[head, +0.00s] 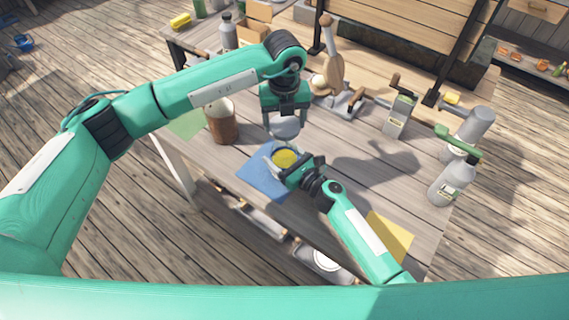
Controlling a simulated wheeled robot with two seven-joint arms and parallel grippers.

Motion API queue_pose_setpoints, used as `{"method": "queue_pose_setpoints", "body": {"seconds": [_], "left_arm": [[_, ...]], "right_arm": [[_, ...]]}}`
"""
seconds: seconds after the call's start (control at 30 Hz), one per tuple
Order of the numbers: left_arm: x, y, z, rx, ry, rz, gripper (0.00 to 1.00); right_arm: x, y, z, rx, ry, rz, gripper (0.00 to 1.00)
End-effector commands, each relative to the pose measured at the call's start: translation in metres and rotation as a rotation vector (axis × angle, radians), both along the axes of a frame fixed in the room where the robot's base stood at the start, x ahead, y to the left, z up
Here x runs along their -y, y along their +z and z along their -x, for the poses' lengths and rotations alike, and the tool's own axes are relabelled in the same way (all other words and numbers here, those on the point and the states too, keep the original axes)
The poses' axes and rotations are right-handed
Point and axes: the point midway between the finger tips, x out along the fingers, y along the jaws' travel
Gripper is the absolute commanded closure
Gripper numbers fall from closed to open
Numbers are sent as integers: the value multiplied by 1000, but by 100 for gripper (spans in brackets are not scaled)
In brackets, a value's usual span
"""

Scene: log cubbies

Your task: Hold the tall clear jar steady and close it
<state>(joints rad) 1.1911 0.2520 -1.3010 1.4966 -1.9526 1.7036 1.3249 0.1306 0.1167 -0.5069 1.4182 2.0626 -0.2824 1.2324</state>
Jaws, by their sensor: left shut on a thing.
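The clear jar with yellow contents (286,160) stands on the blue mat (258,178) near the table's front edge. I see it from above, with its top uncovered. My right gripper (279,160) is at the jar from the lower right, its fingers spread around the sides. Whether they press on the glass is unclear. My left gripper (284,122) points down above and just behind the jar. It is shut on a grey round lid (285,130), held apart from the jar. My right gripper hides part of the jar's side.
A brown-filled jar (222,124) stands left of the blue mat, by a green mat (188,124). A grey spray bottle (449,184) and a yellow mat (388,238) are at the right. A wooden-handled tool (331,65) stands behind. The table's middle right is clear.

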Motion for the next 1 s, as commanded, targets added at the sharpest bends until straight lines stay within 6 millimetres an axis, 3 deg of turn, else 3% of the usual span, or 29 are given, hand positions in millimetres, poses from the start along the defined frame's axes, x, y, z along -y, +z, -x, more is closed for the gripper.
{"method": "queue_pose_setpoints", "body": {"seconds": [0.03, 0.13, 0.27, 0.6, 1.0], "left_arm": [[0, 0, 0, 0, 0, 0, 50], [0, 0, 0, 0, 0, 0, 50], [0, -4, 0, -1, 0, 0, 50], [0, -48, 0, -1, 1, 0, 50], [0, -50, 0, 0, 0, 0, 50]], "right_arm": [[0, 0, 0, 0, 0, 0, 49], [0, 0, 0, 0, 0, 0, 68], [0, 0, 0, 0, 0, 0, 68], [0, 0, 0, 0, 0, 0, 68], [0, 0, 0, -1, 0, 1, 68]]}}
